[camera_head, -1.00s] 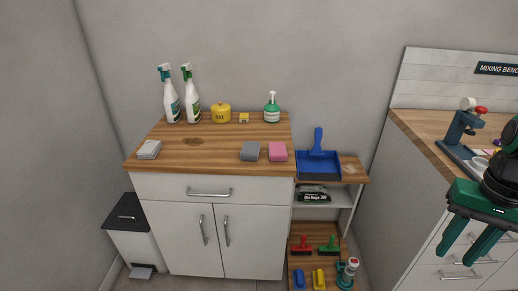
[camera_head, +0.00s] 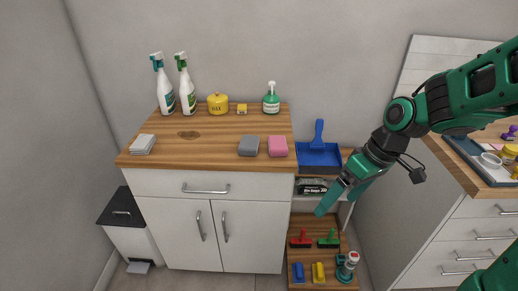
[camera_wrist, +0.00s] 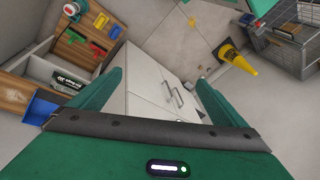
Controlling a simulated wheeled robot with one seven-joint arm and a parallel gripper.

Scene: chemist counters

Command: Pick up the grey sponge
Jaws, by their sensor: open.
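The grey sponge (camera_head: 249,146) lies on the wooden counter top (camera_head: 205,152), near its front right part. A pink sponge (camera_head: 277,147) lies just to its right, with a small gap. My gripper (camera_head: 332,203) is in front of the shelf unit, to the right of the counter and lower than the sponge. In the wrist view my gripper (camera_wrist: 158,85) shows two green fingers spread apart with nothing between them. The grey sponge is not seen in the wrist view, which shows the white cabinet doors (camera_wrist: 150,98) and the floor.
Two spray bottles (camera_head: 162,85), a yellow wax tin (camera_head: 217,103), a small yellow box (camera_head: 242,108) and a green pump bottle (camera_head: 271,98) stand along the back. A blue dustpan (camera_head: 318,155) lies right of the counter. White cloths (camera_head: 142,144) lie at left. The counter's middle is clear.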

